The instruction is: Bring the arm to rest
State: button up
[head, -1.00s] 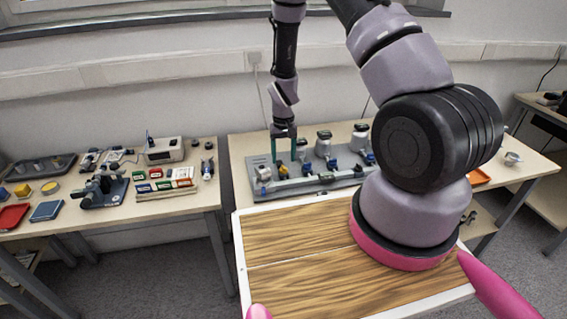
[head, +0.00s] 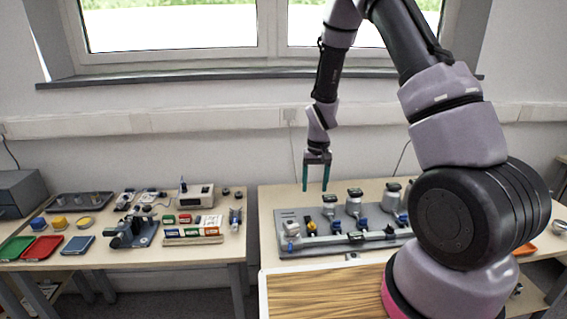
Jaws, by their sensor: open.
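My gripper (head: 316,188) hangs from my arm with its two teal fingers pointing down. The fingers are apart with nothing between them. In the head view it appears over the left part of a grey fixture plate (head: 283,219), seemingly above the parts on it. My arm rises from its base at the right and bends over at the top of the picture. Its upper bend is cut off by the frame edge.
The fixture plate, with several dark-topped metal parts (head: 354,205), stands on the right table (head: 268,250). The left table (head: 120,275) carries a microscope-like device (head: 135,232), a white instrument box (head: 195,197) and coloured trays (head: 42,248). A window (head: 175,25) is behind.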

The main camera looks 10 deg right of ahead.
jog(key=s+d+r+m+t+y, duration=0.1)
jog(key=s+d+r+t, duration=0.15)
jog(key=r, duration=0.95)
jog(key=s+d+r+m+t, duration=0.1)
jog(key=s+r, duration=0.3)
jog(key=r, duration=0.9)
jog(key=s+d+r+m+t, duration=0.1)
jog(key=s+d+r+t, duration=0.1)
jog(key=s+r, duration=1)
jog(key=s+t, duration=0.1)
jog(key=s, duration=0.3)
jog(key=shift+s+r+m+y, duration=0.4)
